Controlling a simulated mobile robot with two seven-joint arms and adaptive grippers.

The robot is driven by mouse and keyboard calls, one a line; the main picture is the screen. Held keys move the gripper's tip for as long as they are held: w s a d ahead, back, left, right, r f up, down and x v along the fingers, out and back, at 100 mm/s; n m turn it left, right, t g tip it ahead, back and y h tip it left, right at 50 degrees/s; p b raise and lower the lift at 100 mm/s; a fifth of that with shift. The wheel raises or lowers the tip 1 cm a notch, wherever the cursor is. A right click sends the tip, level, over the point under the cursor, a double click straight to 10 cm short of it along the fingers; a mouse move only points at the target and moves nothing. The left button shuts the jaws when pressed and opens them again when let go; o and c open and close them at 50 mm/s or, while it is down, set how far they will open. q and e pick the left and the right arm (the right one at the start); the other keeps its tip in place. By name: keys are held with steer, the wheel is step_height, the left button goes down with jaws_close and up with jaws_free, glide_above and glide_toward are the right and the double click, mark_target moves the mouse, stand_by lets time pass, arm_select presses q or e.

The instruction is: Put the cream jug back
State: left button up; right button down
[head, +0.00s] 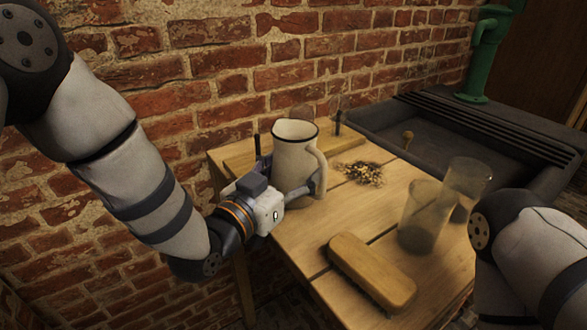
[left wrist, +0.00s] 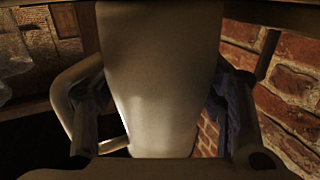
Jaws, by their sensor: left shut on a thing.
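The cream jug (head: 294,160) has a dark rim and a handle on its right side in the head view. It is upright at the back left of the wooden table (head: 300,235). My left gripper (head: 288,190) comes in from the left and is shut around the jug's lower body. In the left wrist view the jug (left wrist: 158,80) fills the middle, with a finger on each side and its handle at the left. I cannot tell whether its base touches the table. My right arm shows at the right edge; its gripper is out of view.
A wooden board (head: 238,156) with dark upright pegs lies behind the jug by the brick wall. A crumb pile (head: 362,173), a brush (head: 370,268) and two glass jars (head: 419,222) (head: 467,178) are on the right. A dark sink (head: 400,125) with a green pump (head: 484,55) stands beyond.

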arm_select(q)
steer(key=o, duration=1.6)
